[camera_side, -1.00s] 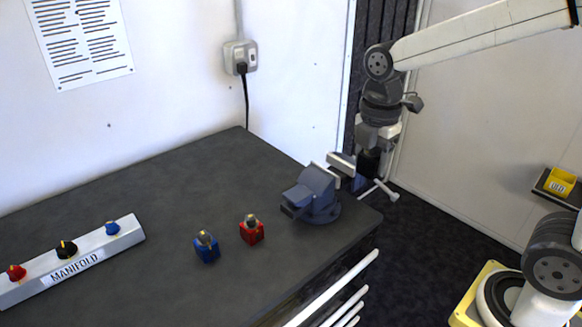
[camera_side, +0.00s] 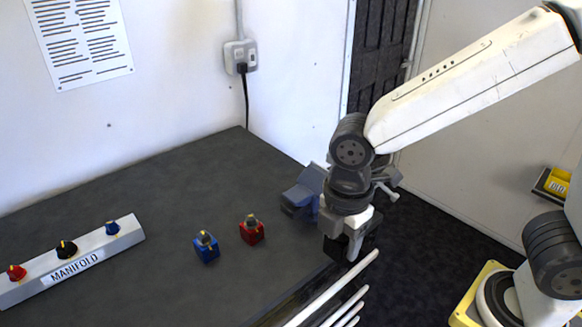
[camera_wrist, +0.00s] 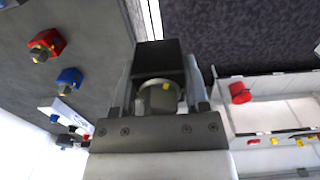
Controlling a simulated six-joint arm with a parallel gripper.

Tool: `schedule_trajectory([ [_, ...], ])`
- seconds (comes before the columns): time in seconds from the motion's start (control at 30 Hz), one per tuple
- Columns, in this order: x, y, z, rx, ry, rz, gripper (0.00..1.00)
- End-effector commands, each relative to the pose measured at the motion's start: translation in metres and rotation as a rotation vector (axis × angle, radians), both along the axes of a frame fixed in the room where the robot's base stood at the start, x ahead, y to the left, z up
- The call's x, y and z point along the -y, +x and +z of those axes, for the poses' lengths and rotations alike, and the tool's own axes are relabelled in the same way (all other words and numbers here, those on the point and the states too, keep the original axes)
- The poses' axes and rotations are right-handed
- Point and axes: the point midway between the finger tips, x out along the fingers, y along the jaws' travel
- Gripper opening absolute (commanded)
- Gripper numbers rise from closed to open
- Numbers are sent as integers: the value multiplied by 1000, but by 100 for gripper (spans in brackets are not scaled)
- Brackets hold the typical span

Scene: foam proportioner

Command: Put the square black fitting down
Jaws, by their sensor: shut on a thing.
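My gripper (camera_side: 347,247) is near the bench's front right edge in the side view, pointing down. In the wrist view my gripper (camera_wrist: 160,85) is shut on the square black fitting (camera_wrist: 158,54), which sits between the fingers. A grey round part with a small yellow mark shows on the fitting's near side. In the side view the fitting is hard to tell apart from the dark fingers. I cannot tell whether it is over the bench top or just past its edge.
The dark bench (camera_side: 170,200) carries a blue fitting (camera_side: 207,250), a red fitting (camera_side: 251,233), a white manifold (camera_side: 95,255) and a blue vise (camera_side: 303,192), partly hidden by my arm. White rails (camera_side: 335,290) run along the bench front. A white tray (camera_wrist: 275,105) shows in the wrist view.

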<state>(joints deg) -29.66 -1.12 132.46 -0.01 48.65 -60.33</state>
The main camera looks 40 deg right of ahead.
Motion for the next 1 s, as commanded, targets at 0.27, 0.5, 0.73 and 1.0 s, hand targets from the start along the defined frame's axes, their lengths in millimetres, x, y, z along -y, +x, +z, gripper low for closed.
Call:
schedule_trajectory([
  [0.27, -2, 4, -2, 0, 0, -1, 0],
  [0.5, -9, 22, -11, -2, -1, -1, 0],
  [0.73, -18, 47, -22, -1, -1, -1, 0],
  [1.0, -30, 76, -36, -1, 0, 0, 0],
])
